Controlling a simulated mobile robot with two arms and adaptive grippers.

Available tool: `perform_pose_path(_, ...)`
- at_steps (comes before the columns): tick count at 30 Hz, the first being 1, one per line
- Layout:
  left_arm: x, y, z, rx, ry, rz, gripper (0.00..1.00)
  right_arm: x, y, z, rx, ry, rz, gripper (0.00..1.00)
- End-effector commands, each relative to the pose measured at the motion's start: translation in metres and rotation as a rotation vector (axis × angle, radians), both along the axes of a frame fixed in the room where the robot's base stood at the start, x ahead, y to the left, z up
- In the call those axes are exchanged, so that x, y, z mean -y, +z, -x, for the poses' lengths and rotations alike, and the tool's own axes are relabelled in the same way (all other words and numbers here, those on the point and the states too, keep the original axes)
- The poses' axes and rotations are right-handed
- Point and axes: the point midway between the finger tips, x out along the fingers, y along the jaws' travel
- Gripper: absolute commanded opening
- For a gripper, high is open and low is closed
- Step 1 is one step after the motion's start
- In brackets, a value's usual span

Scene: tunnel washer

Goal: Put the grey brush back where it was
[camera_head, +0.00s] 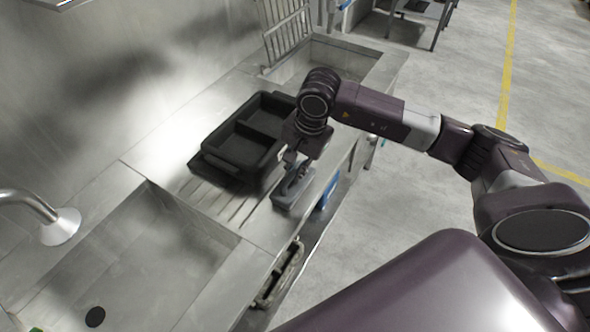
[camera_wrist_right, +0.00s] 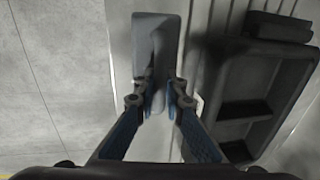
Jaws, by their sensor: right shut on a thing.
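The grey brush (camera_head: 288,198) is at the front edge of the steel counter, beside the black tray. My right gripper (camera_head: 294,172) is above it and shut on it. In the right wrist view the two fingers of my right gripper (camera_wrist_right: 158,98) are on either side of the brush's handle, and the brush (camera_wrist_right: 155,40) extends away from them. The brush looks low over or on the counter; I cannot tell whether it touches. My left gripper is not in view.
The black tray (camera_head: 234,152) lies on the ribbed drainboard left of the brush; it also shows in the right wrist view (camera_wrist_right: 223,85). A sink basin (camera_head: 120,262) with a tap (camera_head: 58,224) is at the lower left. A blue item (camera_head: 328,190) is below the counter's edge. The floor at right is open.

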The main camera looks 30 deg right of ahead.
Motion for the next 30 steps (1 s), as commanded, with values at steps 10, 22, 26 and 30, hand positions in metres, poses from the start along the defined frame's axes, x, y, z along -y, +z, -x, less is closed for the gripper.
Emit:
perform_pose_path(10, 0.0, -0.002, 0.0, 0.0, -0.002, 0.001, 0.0, 0.0, -0.002, 0.0, -0.002, 0.0, 0.001, 0.27)
perform_pose_path(22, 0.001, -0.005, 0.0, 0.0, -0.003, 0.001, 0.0, 0.003, 0.019, 0.002, 0.005, 0.0, 0.002, 0.27)
perform_pose_path(26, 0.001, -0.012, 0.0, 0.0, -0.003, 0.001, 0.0, 0.006, 0.048, 0.007, 0.007, 0.0, 0.002, 0.27)
perform_pose_path(30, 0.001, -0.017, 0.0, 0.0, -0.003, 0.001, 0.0, 0.008, 0.078, 0.012, 0.006, 0.0, 0.002, 0.27)
